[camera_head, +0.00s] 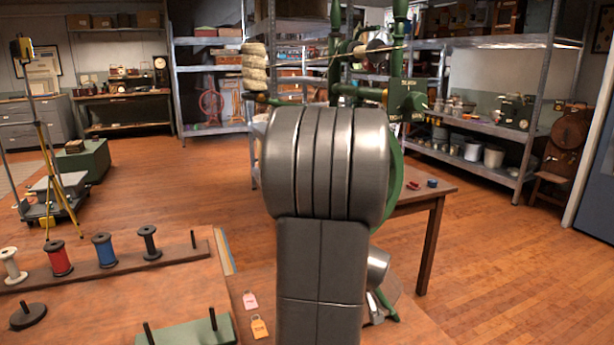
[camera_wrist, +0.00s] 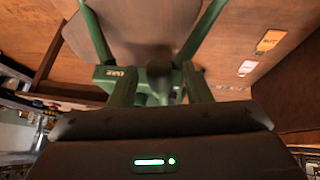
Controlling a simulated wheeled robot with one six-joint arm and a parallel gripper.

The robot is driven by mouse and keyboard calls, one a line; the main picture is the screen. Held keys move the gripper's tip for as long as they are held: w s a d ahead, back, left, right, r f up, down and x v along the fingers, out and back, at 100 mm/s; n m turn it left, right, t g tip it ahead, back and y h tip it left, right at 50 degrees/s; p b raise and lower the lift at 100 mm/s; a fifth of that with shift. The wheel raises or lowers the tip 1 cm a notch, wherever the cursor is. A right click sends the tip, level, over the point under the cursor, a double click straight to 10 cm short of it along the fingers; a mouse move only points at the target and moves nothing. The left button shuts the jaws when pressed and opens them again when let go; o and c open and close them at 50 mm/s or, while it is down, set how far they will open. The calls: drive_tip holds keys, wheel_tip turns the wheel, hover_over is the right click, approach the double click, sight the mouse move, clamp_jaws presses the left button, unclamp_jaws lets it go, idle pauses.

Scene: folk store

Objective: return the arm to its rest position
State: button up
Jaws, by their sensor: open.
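My arm stands upright in the middle of the head view, with its grey metal links close to the camera. It hides my gripper there. In the wrist view my gripper (camera_wrist: 160,100) shows as a dark body along the bottom with a small green light. Its jaws are open and I see nothing held between them. The green machine (camera_head: 395,95) stands behind my arm in the head view, partly hidden. Its green parts (camera_wrist: 97,35) spread out beyond my gripper in the wrist view. I cannot tell the gap between them.
A wooden bench at the lower left holds a spool rack (camera_head: 125,262) with several spools. A pink tag (camera_head: 250,301) and an orange tag (camera_head: 260,328) lie near my arm. A wooden table (camera_head: 436,200) stands behind. Metal shelves (camera_head: 205,85) line the back. The floor at right is clear.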

drive_tip(key=p+v, duration=0.3)
drive_tip(key=v, duration=1.1)
drive_tip(key=b+x, duration=0.3)
drive_tip(key=x, duration=1.1)
drive_tip(key=shift+s, duration=0.1)
drive_tip(key=shift+r+p, duration=0.25)
drive_tip(key=shift+p, duration=0.3)
drive_tip(key=p, duration=0.3)
drive_tip(key=shift+r+g, duration=0.3)
drive_tip(key=shift+g, duration=0.1)
drive_tip(key=p, duration=0.3)
drive_tip(key=shift+r, duration=0.2)
drive_tip(key=g+p, duration=0.1)
drive_tip(key=p, duration=0.1)
drive_tip(key=shift+r+h+p, duration=0.25)
drive_tip(key=shift+h+p, duration=0.05)
